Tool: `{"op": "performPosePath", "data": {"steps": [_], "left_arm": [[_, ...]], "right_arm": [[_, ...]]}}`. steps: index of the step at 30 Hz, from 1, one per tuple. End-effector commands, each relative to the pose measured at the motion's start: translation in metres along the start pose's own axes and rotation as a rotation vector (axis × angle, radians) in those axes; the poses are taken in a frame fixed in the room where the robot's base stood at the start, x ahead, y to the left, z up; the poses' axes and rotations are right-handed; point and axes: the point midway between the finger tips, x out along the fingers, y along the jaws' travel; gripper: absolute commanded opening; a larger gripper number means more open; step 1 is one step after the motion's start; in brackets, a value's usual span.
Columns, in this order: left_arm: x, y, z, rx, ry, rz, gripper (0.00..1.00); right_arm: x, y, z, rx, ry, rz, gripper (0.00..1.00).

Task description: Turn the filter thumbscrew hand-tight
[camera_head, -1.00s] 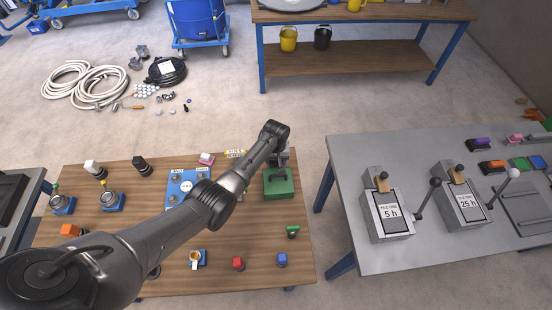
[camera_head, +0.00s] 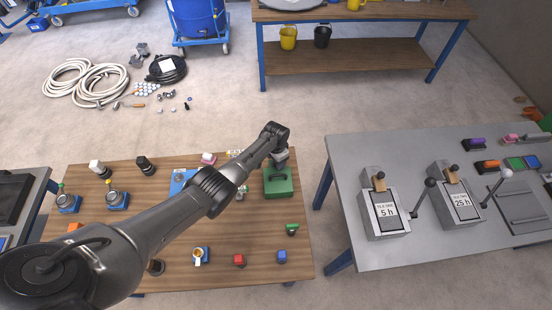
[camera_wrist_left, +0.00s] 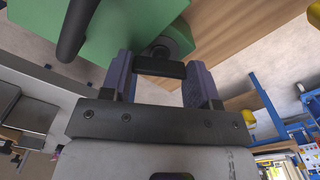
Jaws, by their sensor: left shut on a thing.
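The green filter housing (camera_head: 278,183) stands at the right end of the wooden bench, with a black handle on top. In the left wrist view the green housing (camera_wrist_left: 120,30) fills the upper left, with its handle (camera_wrist_left: 76,28) beside my fingers. The thumbscrew's black crossbar (camera_wrist_left: 160,67) lies between the two fingers of my left gripper (camera_wrist_left: 161,76), which is shut on it. A round grey part (camera_wrist_left: 175,40) shows behind the bar on the housing. In the head view my left gripper (camera_head: 281,154) is at the back of the housing, its fingertips hidden. My right gripper is not in view.
The wooden bench (camera_head: 250,222) also holds small coloured blocks, a blue panel (camera_head: 181,180) and metal pots on blue bases. A grey table (camera_head: 345,155) with two lever units (camera_head: 383,205) stands to the right, across a gap.

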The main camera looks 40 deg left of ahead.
Motion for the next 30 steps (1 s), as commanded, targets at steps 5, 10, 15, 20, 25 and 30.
{"op": "performPosePath", "data": {"steps": [5, 10, 15, 20, 25, 30], "left_arm": [[-0.0003, -0.0003, 0.0, 0.162, -0.001, -0.001, 0.32], [-0.0001, -0.0004, 0.0001, 0.298, 0.0, -0.001, 0.32], [0.0, -0.0006, 0.0002, 0.406, -0.001, -0.002, 0.32], [0.0, -0.0005, 0.0001, 0.479, 0.0, -0.001, 0.32], [0.0001, -0.0003, 0.0001, 0.526, 0.0, -0.001, 0.32], [0.0001, -0.0003, 0.0001, 0.548, 0.0, -0.001, 0.32]], "right_arm": [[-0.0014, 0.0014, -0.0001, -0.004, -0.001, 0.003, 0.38], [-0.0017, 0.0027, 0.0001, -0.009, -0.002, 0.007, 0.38], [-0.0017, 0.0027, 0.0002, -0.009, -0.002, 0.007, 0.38], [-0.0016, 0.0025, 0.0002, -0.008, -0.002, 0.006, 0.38], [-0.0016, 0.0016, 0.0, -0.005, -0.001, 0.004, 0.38], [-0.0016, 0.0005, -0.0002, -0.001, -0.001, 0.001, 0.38]]}}
